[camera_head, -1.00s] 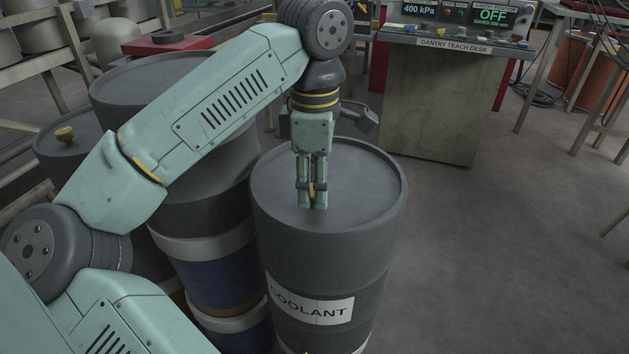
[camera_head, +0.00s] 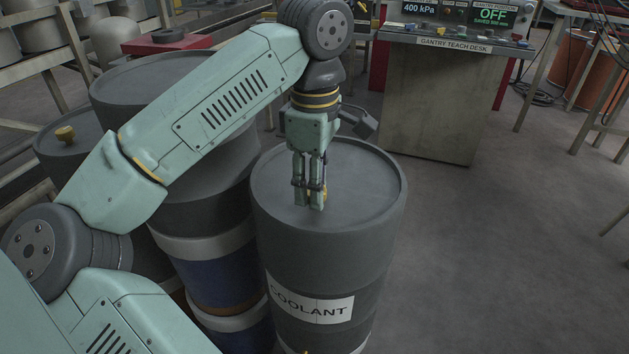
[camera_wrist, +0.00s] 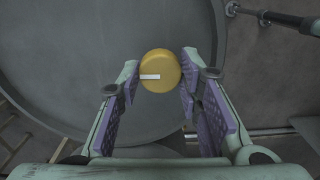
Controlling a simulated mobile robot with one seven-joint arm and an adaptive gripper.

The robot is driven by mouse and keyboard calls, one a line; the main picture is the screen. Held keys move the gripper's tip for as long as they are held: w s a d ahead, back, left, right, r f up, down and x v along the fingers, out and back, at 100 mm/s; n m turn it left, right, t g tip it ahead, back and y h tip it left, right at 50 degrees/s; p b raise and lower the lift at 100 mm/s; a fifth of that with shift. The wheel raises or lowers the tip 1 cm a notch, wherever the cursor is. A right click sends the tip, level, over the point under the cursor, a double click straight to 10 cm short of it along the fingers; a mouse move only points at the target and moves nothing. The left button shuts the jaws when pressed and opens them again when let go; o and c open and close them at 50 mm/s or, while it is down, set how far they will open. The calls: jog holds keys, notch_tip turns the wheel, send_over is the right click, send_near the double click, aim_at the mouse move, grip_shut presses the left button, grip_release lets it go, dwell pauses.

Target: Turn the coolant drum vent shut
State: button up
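The coolant drum (camera_head: 375,240) stands upright at centre in the head view, grey with a white COOLANT label. Its vent is a round yellow knob on the lid, mostly hidden behind my fingers in the head view. In the wrist view the vent (camera_wrist: 160,72) shows from above, with a white mark running from its middle to its left edge. My gripper (camera_head: 311,203) points down at the lid. In the wrist view my gripper (camera_wrist: 160,88) has one finger on each side of the vent, very close to it. I cannot tell whether the pads press on it.
Another dark drum (camera_head: 165,75) stands close behind on the left, beside a drum with a yellow cap (camera_head: 65,134). The gantry teach desk (camera_head: 435,100) is behind on the right. The floor (camera_head: 480,250) right of the coolant drum is clear.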

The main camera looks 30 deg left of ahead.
jog(key=o, duration=0.4)
notch_tip(320, 180, up, 8)
jog(key=shift+f, duration=0.2)
dwell(0.4)
dwell(0.5)
